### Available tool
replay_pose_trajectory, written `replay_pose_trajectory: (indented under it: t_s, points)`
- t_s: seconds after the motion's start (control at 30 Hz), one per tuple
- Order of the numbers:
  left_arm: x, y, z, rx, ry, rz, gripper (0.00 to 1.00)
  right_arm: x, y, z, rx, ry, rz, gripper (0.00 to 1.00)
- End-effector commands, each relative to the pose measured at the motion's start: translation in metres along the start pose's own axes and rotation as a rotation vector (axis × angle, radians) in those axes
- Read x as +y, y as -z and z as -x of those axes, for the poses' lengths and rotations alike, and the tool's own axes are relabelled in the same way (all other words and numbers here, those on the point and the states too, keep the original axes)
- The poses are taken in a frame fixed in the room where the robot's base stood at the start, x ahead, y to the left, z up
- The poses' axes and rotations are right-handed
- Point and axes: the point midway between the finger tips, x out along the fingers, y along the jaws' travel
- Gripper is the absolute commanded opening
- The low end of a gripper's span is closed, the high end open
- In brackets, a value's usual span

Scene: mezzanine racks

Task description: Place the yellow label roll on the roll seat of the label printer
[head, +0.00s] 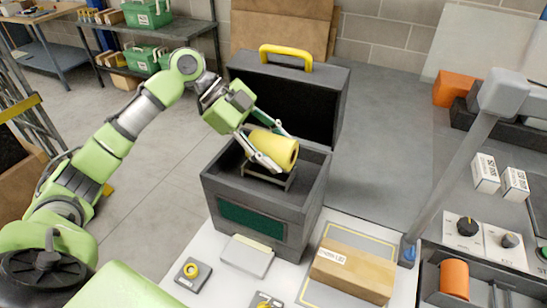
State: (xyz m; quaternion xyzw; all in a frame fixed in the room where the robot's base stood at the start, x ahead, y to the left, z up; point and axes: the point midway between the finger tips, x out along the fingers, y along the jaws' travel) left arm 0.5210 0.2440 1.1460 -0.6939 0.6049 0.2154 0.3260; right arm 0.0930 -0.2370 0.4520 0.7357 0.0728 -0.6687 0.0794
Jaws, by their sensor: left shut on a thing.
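The yellow label roll (284,150) is held between the fingers of my left gripper (272,150). The label printer (310,203) is a dark grey box with a green front panel, and its lid (328,95) with a yellow handle stands open behind it. The roll seat (284,181) is a grey cradle inside the printer, partly hidden by the roll and a finger. The roll is tilted over the seat, inside the printer's opening. I cannot tell whether it touches the seat. My right gripper is not in view.
A cardboard box (350,272) lies on the white table in front of the printer at right. A grey post (450,165) rises right of it. Small devices with knobs (468,227), white boxes (485,172) and an orange roll (454,278) are at the right.

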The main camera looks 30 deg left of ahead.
Motion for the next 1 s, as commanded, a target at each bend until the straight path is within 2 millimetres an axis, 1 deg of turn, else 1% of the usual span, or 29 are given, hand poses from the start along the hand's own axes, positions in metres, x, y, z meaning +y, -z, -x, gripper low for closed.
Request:
replay_pose_trajectory:
  t_s: [0.03,0.13,0.2,0.33,0.53,0.73,0.77,0.8,0.83,1.0]
  points:
    - [0.000,-0.003,0.000,0.001,0.000,0.003,0.19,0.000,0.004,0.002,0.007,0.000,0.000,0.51]
    - [0.000,-0.016,-0.001,-0.001,-0.001,0.005,0.19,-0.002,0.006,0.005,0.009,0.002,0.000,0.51]
    - [0.003,-0.021,-0.008,0.000,-0.004,0.006,0.19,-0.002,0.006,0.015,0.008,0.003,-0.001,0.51]
    - [0.005,-0.032,-0.019,0.000,-0.001,0.003,0.19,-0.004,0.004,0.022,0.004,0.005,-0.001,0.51]
    - [0.006,-0.035,-0.023,0.000,0.001,0.000,0.19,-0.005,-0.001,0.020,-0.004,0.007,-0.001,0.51]
    - [0.006,-0.038,-0.025,0.000,0.001,0.001,0.19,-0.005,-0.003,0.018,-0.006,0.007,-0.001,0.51]
    - [0.007,-0.038,-0.025,-0.001,0.000,0.001,0.52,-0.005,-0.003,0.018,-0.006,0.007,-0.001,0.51]
    - [0.007,-0.037,-0.025,-0.001,0.000,0.001,0.63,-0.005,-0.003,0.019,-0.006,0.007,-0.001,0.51]
    - [0.007,-0.037,-0.025,-0.001,0.000,0.001,0.64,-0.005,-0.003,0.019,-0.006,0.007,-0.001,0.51]
    - [0.007,-0.037,-0.025,-0.001,0.000,0.001,0.64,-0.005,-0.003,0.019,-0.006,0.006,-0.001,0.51]
